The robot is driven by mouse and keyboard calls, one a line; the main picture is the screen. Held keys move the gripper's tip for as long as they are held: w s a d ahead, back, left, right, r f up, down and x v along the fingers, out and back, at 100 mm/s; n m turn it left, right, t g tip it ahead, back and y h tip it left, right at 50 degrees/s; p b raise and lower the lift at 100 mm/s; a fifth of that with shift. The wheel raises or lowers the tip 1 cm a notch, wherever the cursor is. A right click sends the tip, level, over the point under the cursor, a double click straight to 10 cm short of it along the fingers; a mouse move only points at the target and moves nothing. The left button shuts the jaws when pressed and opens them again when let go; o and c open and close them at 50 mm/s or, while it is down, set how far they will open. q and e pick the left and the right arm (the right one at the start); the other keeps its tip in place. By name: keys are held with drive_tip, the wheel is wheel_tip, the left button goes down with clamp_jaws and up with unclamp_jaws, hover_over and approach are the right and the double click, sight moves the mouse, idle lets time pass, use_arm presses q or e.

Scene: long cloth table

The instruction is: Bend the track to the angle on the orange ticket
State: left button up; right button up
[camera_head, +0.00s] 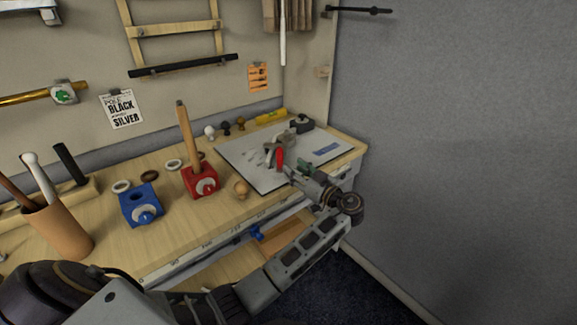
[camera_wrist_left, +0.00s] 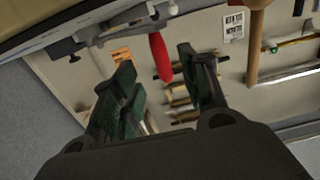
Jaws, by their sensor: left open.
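The orange ticket (camera_head: 258,77) hangs on the back wall; its markings are too small to read, and it also shows in the wrist view (camera_wrist_left: 122,55). A grey metal fixture (camera_head: 292,135) with a red handle (camera_head: 279,158) stands on a pale board (camera_head: 240,158) at the table's right end. I cannot tell the track apart from this fixture. My left gripper (camera_head: 299,168) is open beside the red handle. In the wrist view the red handle (camera_wrist_left: 160,56) shows between the open fingers of the left gripper (camera_wrist_left: 158,62), apart from both. My right gripper is out of view.
A red block (camera_head: 200,184) with an upright wooden stick and a blue block (camera_head: 139,207) stand left of the board. A wooden knob (camera_head: 240,189) lies by its front edge, and a yellow level (camera_head: 271,116) behind. A pot (camera_head: 58,232) of rods stands far left.

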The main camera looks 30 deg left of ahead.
use_arm(q)
drive_tip(key=shift+v, duration=1.6)
